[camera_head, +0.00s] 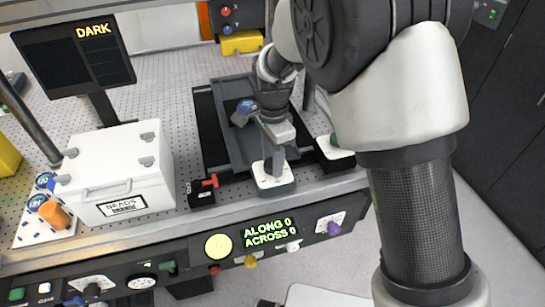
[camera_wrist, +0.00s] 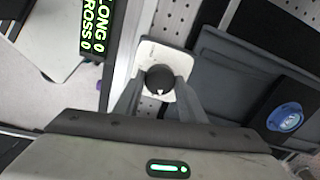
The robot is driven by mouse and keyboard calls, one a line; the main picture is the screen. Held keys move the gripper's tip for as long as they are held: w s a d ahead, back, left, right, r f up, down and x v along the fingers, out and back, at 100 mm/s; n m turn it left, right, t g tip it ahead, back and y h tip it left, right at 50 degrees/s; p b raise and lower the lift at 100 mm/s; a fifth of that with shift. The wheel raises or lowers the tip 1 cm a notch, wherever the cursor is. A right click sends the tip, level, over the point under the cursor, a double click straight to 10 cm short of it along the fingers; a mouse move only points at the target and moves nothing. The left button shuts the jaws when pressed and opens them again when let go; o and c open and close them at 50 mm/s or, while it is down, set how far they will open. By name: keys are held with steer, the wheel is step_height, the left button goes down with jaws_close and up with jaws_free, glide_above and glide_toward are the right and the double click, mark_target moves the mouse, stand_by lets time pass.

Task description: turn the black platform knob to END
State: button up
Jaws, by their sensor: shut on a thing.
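The black platform knob (camera_wrist: 160,79) sits on a small white plate (camera_wrist: 152,56) in the wrist view. A small white mark on the knob points down in that view, toward my palm. The lettering on the plate is too small to read. My gripper (camera_wrist: 160,86) has one finger on each side of the knob and is shut on it. In the head view my gripper (camera_head: 275,165) reaches straight down onto the white-topped block (camera_head: 272,182) at the bench's front edge. The knob is hidden there by the fingers.
A green readout (camera_head: 268,232) shows ALONG 0 and ACROSS 0. A screen (camera_head: 75,60) reads DARK. A grey platform (camera_head: 240,100) with a blue round part lies behind my gripper. A red-handled block (camera_head: 202,192) and a white BEADS box (camera_head: 115,175) stand to the left.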

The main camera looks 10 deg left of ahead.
steer(key=shift+r+m+p, duration=0.1)
steer(key=shift+m+p, duration=0.4)
steer(key=shift+m, duration=1.5)
steer(key=o, duration=1.1)
steer(key=shift+c, duration=0.2)
step_height(320, 180, up, 17)
steer(key=shift+r, duration=0.15)
steer(key=shift+d, duration=0.1)
